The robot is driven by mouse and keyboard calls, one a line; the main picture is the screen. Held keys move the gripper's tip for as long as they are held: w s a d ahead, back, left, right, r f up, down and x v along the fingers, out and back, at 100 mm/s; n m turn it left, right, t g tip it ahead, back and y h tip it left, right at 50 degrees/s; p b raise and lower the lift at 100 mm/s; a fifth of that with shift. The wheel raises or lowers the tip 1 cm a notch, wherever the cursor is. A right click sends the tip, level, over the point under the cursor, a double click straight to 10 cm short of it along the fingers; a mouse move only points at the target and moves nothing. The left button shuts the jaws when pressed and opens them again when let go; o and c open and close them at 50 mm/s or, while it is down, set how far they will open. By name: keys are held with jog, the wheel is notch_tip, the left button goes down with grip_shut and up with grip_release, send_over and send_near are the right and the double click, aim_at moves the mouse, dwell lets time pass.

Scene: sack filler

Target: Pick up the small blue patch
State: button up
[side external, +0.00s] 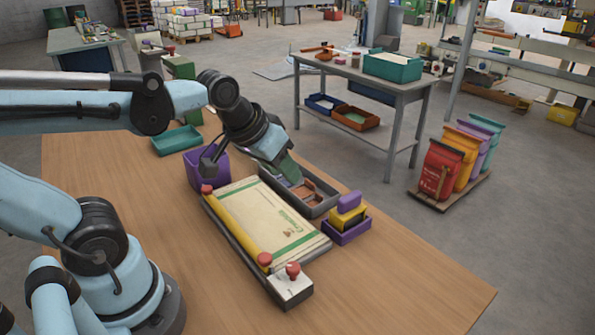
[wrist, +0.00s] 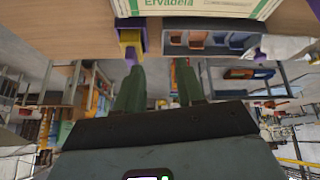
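A grey tray (side external: 320,209) on the wooden table holds several small patches, some orange-brown (side external: 304,193). The wrist view also shows the tray (wrist: 175,49), with orange patches (wrist: 198,40) and a small blue patch (wrist: 237,41) towards its right end. In the side view I cannot clearly pick out the blue patch; my gripper covers part of the tray. My gripper (wrist: 159,66) has two green fingers, spread apart with nothing between them. In the side view my gripper (side external: 291,172) is tilted down at the tray's far left part; I cannot tell its exact height.
A sack (side external: 262,218) lies flat on a board with a yellow bar (side external: 236,229) and red knobs, beside the tray. A purple bin (side external: 207,167) stands left of the tray; a small purple box (side external: 346,232) with yellow and purple blocks stands right. A teal tray (side external: 177,140) lies behind.

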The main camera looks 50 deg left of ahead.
jog(key=w+a+f+n+g, duration=0.3)
jog(key=w+a+n+g, duration=0.3)
jog(key=w+a+n, duration=0.9)
jog(key=shift+n, duration=0.4)
jog(key=f, duration=0.3)
jog(key=s+f, duration=0.1)
jog(key=f, duration=0.7)
jog(key=shift+s+a+f, duration=0.15)
jog(key=shift+a, duration=0.05)
grip_shut()
